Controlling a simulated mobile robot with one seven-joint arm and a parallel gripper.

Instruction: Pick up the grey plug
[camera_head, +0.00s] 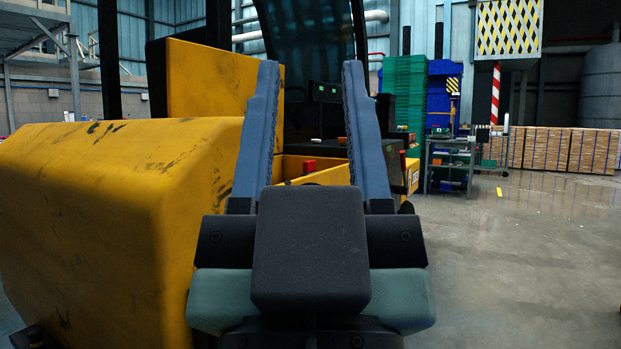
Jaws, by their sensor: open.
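My gripper (310,66) is in the middle of the view with its two long blue-grey fingers spread apart. It is open and nothing shows between the fingers close to me. Beyond them is the yellow forklift (95,200), with an open yellow-walled bay (328,176) seen between the fingers. A small red block (309,165) shows at that bay. I cannot make out a grey plug for certain; my gripper's dark body hides the lower part of the bay.
The forklift's large yellow body fills the left, close to my gripper. Behind on the right stand green crates (404,95), blue crates (445,90), a grey trolley (449,160) and stacked brown boxes (570,150). The concrete floor (520,270) at right is open.

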